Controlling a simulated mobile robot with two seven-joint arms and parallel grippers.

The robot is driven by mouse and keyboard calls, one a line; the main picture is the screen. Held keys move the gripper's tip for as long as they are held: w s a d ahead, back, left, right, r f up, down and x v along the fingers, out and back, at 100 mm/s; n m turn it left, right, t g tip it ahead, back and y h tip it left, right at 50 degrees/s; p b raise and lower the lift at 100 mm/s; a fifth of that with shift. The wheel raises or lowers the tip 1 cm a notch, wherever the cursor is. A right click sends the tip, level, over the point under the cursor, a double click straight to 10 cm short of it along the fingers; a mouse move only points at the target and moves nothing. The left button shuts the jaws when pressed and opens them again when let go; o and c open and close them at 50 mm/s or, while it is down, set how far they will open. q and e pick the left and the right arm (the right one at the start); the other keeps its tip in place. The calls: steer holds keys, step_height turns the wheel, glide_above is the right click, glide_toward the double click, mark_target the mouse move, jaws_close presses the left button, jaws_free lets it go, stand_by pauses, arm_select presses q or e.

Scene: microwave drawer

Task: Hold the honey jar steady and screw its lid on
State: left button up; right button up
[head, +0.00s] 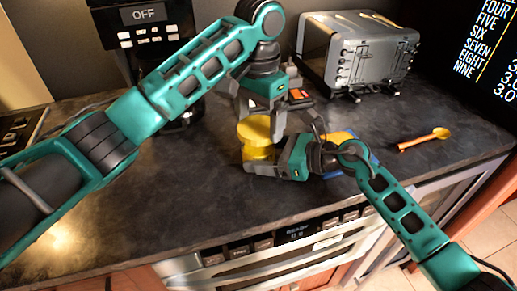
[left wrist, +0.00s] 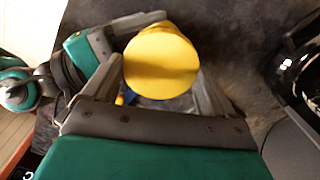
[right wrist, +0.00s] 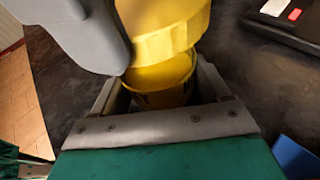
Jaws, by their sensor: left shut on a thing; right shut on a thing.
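The yellow lid (head: 254,127) is over the mouth of the yellow honey jar (head: 258,153), above the dark counter. My left gripper (head: 277,124) comes from above and is shut on the lid, with one finger on each side of the round top (left wrist: 160,62) in the left wrist view. My right gripper (head: 262,168) is shut on the jar low down from the side. In the right wrist view the lid's ridged rim (right wrist: 168,42) overhangs the jar body (right wrist: 162,82). I cannot tell how far the threads are engaged. The fingers hide part of the jar.
A silver toaster (head: 350,55) stands at the back right. An orange and yellow spoon (head: 422,139) lies on the right of the counter. A blue and yellow thing (head: 341,137) lies partly hidden behind my right gripper. A coffee machine (head: 143,22) is at the back left. The oven front (head: 290,247) is below the counter edge.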

arm_select(q)
steer(key=m, duration=0.4)
steer(key=shift+d, duration=0.2)
steer(key=m, duration=0.5)
steer(key=shift+r, duration=0.1)
steer(key=o, duration=0.9)
steer(key=shift+a, duration=0.1)
steer(key=shift+o, duration=0.2)
